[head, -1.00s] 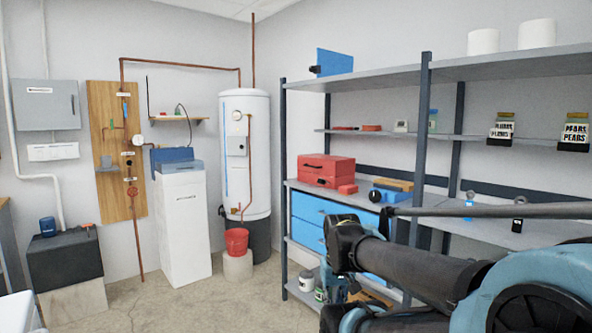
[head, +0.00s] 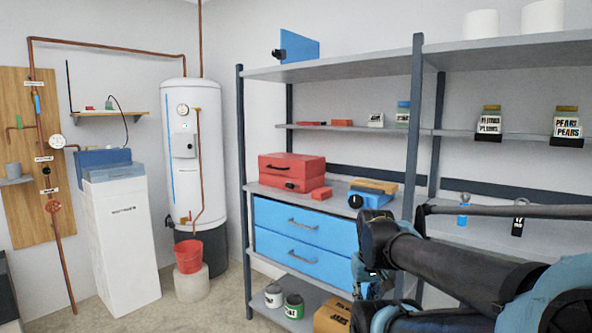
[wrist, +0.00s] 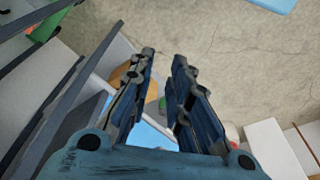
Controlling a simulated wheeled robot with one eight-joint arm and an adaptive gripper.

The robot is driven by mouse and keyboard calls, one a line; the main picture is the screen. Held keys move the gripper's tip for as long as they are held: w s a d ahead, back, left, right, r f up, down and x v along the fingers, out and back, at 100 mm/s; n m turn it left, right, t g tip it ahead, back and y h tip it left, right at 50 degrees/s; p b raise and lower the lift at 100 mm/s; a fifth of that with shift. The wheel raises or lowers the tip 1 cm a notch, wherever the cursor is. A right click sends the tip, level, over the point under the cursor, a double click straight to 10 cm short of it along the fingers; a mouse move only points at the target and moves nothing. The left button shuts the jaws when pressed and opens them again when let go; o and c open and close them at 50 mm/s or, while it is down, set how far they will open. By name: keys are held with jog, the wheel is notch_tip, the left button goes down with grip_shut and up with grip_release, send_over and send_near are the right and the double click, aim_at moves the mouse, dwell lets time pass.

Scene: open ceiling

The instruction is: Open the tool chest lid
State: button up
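A red tool chest (head: 292,172) sits on the middle shelf of the metal rack, above two blue drawers. Its lid is down, with a dark handle on the front and a dark latch below it. My gripper (wrist: 164,55) shows in the wrist view with its two fingers apart and nothing between them. It points down past the rack toward the floor and is away from the chest. In the head view my arm is at the lower right, and the fingers cannot be made out clearly there.
Blue drawers (head: 304,234) fill the rack below the chest. A rack post (head: 413,150) stands between the chest and the shelf at right. A small red box (head: 321,194) lies beside the chest. A red bucket (head: 188,256) stands left of the rack. Some floor is clear in front.

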jog(key=shift+w+d, duration=0.35)
jog(key=shift+w, duration=0.2)
jog(key=w+d+r+n+h, duration=0.2)
jog(key=w+r+n+h, duration=0.1)
jog(key=w+r, duration=1.1)
jog(key=w+a+r+n+t+h, duration=0.1)
jog(key=w+a+r, duration=0.2)
jog(key=w, duration=0.4)
jog(key=w+a+r+n+t+h, duration=0.1)
jog(key=w+a+r+h, duration=0.15)
jog(key=w, duration=0.45)
jog(key=w+a+r+t, duration=0.1)
jog(key=w+a+r, duration=0.25)
jog(key=w, duration=0.25)
jog(key=w+a+r+n+t+h, duration=0.1)
jog(key=w+a+r+t, duration=0.1)
jog(key=w+a, duration=0.5)
jog(key=w+a+r+n+t+h, duration=0.1)
jog(key=w+a+r+n, duration=0.15)
jog(key=w+a, duration=0.5)
jog(key=w+a+n+t+h, duration=0.15)
jog(key=w+a, duration=0.25)
jog(key=a, duration=0.6)
jog(key=w+a+t, duration=0.3)
jog(key=w+a, duration=0.1)
jog(key=a, duration=0.7)
jog(key=shift+g, duration=0.25)
jog(key=x, duration=1.7)
jog(key=shift+d+f, duration=0.15)
jog(key=shift+f, duration=0.15)
